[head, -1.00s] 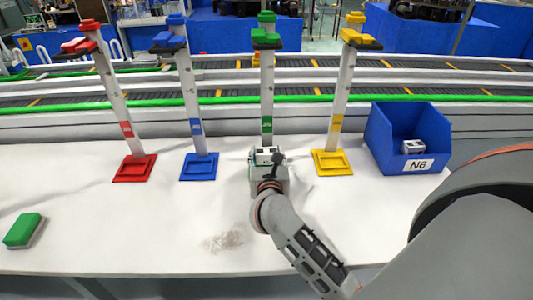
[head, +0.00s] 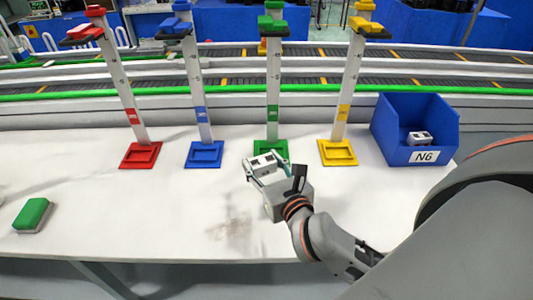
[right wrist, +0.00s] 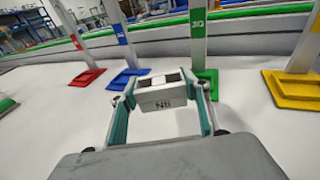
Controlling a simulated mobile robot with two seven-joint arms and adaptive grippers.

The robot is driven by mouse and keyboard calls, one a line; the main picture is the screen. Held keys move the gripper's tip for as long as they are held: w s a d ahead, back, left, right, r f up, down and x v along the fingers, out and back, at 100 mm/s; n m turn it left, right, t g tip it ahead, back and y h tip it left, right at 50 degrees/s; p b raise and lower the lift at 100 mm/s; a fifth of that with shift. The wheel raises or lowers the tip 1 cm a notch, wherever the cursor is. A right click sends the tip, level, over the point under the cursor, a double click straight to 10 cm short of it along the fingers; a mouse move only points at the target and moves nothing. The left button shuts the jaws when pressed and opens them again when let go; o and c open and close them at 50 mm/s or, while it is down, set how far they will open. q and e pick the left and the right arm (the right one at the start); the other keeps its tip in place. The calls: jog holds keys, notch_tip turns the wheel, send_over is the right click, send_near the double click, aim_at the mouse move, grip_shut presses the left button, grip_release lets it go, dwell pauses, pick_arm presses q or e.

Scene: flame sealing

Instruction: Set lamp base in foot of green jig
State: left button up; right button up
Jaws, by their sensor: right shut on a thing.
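The green jig (head: 273,85) stands upright in the middle of the table, with its flat green foot (head: 281,145) at the bottom. My right gripper (head: 264,166) is shut on a small white-and-grey lamp base (head: 262,160), just in front of the green foot. In the right wrist view the lamp base (right wrist: 161,97) sits between the two fingers, with dark marking on its near face. The green foot (right wrist: 208,80) shows behind it, slightly right, partly hidden. I cannot tell whether the lamp base touches the foot. My left gripper is not in view.
A red jig (head: 128,92), a blue jig (head: 196,90) and a yellow jig (head: 347,85) stand in the same row. A blue bin (head: 390,140) marked N6 holds another white block (head: 419,138). A green-topped sponge (head: 32,213) lies front left. The table front is mostly clear.

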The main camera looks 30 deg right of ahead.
jog(key=shift+s+a+r+n+y, duration=0.2)
jog(key=shift+s+a+n+y, duration=0.2)
jog(key=shift+s+a, duration=0.35)
jog(key=w+d+m+h, duration=0.1)
jog(key=d, duration=0.1)
jog(key=w+d+h, duration=0.1)
jog(key=w, duration=0.1)
jog(key=w+d+f+m+h+p, duration=0.1)
jog(key=w+d, duration=0.1)
jog(key=shift+w+d+m+g, duration=0.25)
jog(key=shift+d+m+g, duration=0.05)
jog(key=w+d+f+h, duration=0.1)
jog(key=w+d+m+g+h, duration=0.1)
jog(key=w+d, duration=0.1)
jog(key=w+d+f+m+h, duration=0.1)
jog(key=shift+w+d+f+p, duration=0.15)
jog(key=shift+w+f+p, duration=0.15)
jog(key=shift+p, duration=0.1)
jog(key=shift+w+d+f+m+g+h, duration=0.2)
jog(key=shift+f+m+g+h, duration=0.1)
jog(key=shift+g+h, duration=0.1)
jog(key=shift+f+b, duration=0.65)
jog(key=o, duration=1.3)
